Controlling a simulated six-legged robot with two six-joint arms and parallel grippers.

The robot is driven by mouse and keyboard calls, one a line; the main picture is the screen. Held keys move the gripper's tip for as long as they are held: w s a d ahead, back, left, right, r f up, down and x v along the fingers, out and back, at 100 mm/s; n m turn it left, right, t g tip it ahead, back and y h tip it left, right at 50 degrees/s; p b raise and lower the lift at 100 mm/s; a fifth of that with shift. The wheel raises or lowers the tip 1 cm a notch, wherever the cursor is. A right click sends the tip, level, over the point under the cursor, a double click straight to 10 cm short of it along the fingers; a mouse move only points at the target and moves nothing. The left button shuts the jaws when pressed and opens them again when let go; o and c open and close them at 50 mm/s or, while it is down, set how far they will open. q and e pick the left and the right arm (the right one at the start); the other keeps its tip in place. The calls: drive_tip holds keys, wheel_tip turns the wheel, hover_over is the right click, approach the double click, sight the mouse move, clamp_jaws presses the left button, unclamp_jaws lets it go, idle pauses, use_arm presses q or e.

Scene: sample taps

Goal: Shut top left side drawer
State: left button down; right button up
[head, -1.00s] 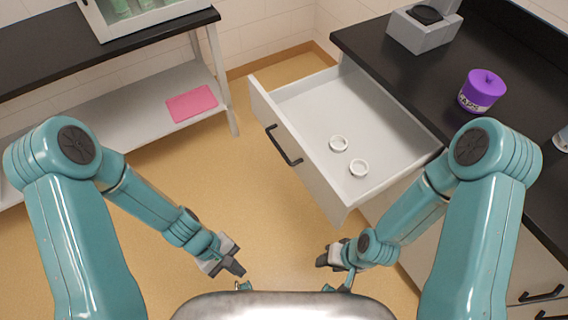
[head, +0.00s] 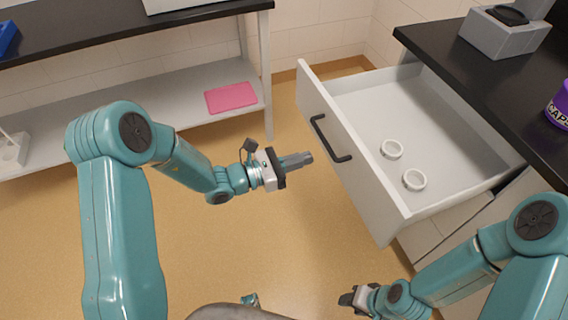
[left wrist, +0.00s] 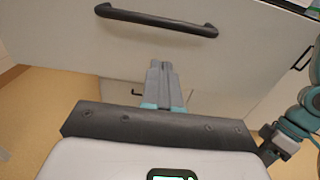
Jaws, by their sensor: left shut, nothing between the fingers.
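The white drawer (head: 362,165) stands pulled out of the counter at the right of the head view, with two white rings inside, one ring (head: 391,149) behind the other ring (head: 414,180). Its black bar handle (head: 331,139) is on the front panel and also shows at the top of the left wrist view (left wrist: 157,19). My left gripper (head: 308,158) is shut and empty, pointing at the drawer front, a little short of it and beside the handle. Its closed fingers show in the left wrist view (left wrist: 160,75), below the handle. My right gripper (head: 347,299) is low, below the drawer; its fingers are too small to judge.
The black countertop (head: 480,90) holds a grey device (head: 503,34) and a purple container (head: 562,105). A shelf bench (head: 160,105) with a pink mat (head: 231,97) stands at the left. The floor (head: 240,245) before the drawer is clear.

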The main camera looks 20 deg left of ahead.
sight(336, 149)
use_arm(q)
drive_tip(key=x, duration=0.6)
drive_tip(key=shift+w+d, duration=0.1)
drive_tip(key=shift+d, duration=0.05)
use_arm(e)
drive_tip(key=shift+d, duration=0.1)
